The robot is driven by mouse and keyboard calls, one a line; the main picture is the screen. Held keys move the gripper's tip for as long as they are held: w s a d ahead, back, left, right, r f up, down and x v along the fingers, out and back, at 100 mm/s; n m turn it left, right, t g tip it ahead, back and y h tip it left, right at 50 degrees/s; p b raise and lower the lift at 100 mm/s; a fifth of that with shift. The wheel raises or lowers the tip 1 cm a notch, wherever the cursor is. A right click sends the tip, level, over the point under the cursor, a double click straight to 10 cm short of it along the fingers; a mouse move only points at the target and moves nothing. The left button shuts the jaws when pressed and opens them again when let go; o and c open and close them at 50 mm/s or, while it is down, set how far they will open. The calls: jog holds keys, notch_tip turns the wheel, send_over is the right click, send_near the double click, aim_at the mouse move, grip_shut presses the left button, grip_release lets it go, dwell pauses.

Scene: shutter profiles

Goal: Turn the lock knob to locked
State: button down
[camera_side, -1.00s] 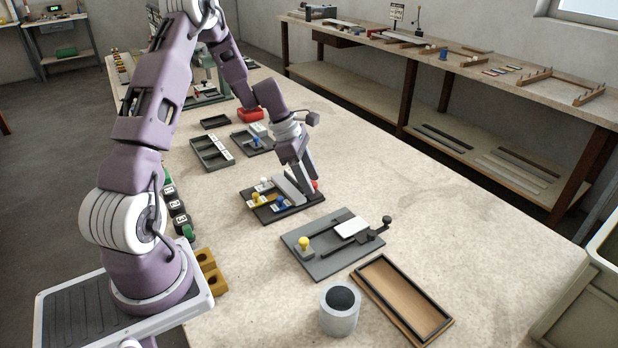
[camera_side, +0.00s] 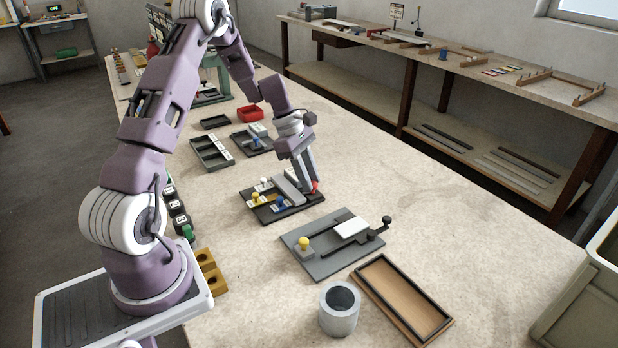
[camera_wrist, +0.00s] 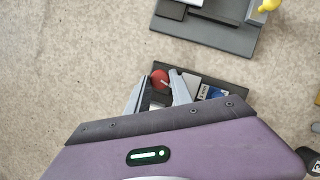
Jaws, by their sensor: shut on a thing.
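The dark lock board (camera_side: 262,212) lies flat on the bench in the side view. A red knob (camera_side: 315,187) is at its right end, and it also shows in the wrist view (camera_wrist: 159,78). My gripper (camera_side: 309,190) points down at that end, with its fingers around the red knob and shut on it. The fingers hide part of the knob. The board also carries a grey bar (camera_side: 289,191), a yellow knob (camera_side: 256,197), a blue part (camera_side: 282,201) and white labels. The label wording is too small to read.
A grey plate (camera_side: 310,265) with a yellow knob and a black handle lies nearer the camera. A grey cup (camera_side: 339,318) and a wooden tray (camera_side: 437,333) stand in front. Dark trays and a red bin (camera_side: 250,114) lie behind. The bench at right is clear.

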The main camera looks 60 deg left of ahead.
jog(key=m, duration=0.2)
jog(key=m+g, duration=0.1)
jog(key=shift+w+m+h, duration=0.2)
jog(key=shift+m+h, duration=0.1)
jog(key=shift+m, duration=0.1)
jog(key=m+g, duration=0.1)
jog(key=m, duration=0.2)
jog(key=shift+w+m+g, duration=0.1)
jog(key=shift+m+g, duration=0.2)
jog(key=shift+g, duration=0.1)
jog(key=m+g, duration=0.1)
jog(key=m, duration=0.2)
jog(key=shift+w+m, duration=0.15)
jog(key=shift+m, duration=0.15)
jog(key=shift+w+m+g+y, duration=0.1)
jog(key=shift+m+g+y, duration=0.55)
jog(key=shift+m, duration=1.15)
jog(key=shift+d+g, duration=0.1)
jog(key=shift+g, duration=0.15)
jog(key=c, duration=1.1)
grip_release()
jog(key=v, duration=0.7)
jog(key=shift+r, duration=0.15)
